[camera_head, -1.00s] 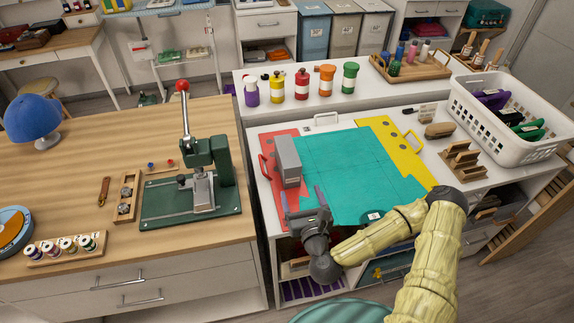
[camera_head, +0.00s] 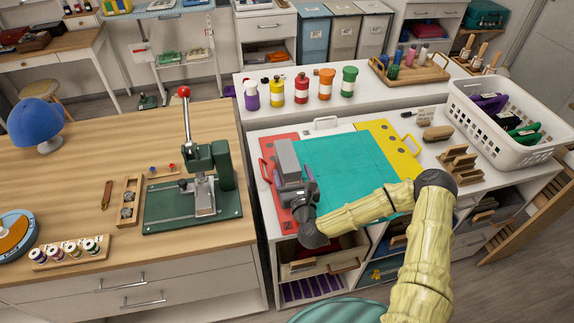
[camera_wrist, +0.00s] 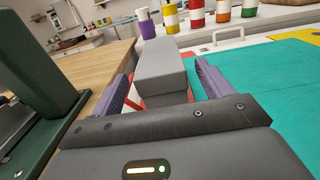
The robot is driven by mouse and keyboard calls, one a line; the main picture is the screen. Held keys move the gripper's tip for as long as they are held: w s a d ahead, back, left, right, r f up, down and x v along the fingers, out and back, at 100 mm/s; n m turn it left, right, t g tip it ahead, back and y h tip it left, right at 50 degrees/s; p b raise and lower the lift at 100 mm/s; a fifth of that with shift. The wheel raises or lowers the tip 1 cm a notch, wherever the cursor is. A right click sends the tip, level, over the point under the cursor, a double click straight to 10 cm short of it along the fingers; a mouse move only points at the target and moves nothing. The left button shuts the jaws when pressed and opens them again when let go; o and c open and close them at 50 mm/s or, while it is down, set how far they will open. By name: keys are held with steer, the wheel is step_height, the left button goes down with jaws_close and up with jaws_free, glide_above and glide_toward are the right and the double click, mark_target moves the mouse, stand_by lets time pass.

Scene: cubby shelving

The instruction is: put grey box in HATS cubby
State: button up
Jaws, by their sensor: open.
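The grey box (camera_head: 287,158) stands upright on the red board at the left of the white worktop. In the wrist view the grey box (camera_wrist: 161,74) sits between the two purple fingers. My gripper (camera_head: 291,182) is open and low over the red board, with its fingers on either side of the box. Whether the fingers touch the box cannot be told. Cubbies show below the worktop, one with a wooden-fronted bin (camera_head: 318,266). No HATS label is readable. My forearm hides part of the worktop and cubbies.
A teal mat (camera_head: 345,165) and a yellow board (camera_head: 392,145) lie right of the box. Several colored bottles stand behind. A white basket (camera_head: 508,140) is at the right. A green lever press (camera_head: 208,175) stands on the wooden table at left.

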mark_target(289, 160)
steer(key=shift+p+x, duration=1)
steer(key=shift+x, duration=1.6)
steer(key=c, duration=1.3)
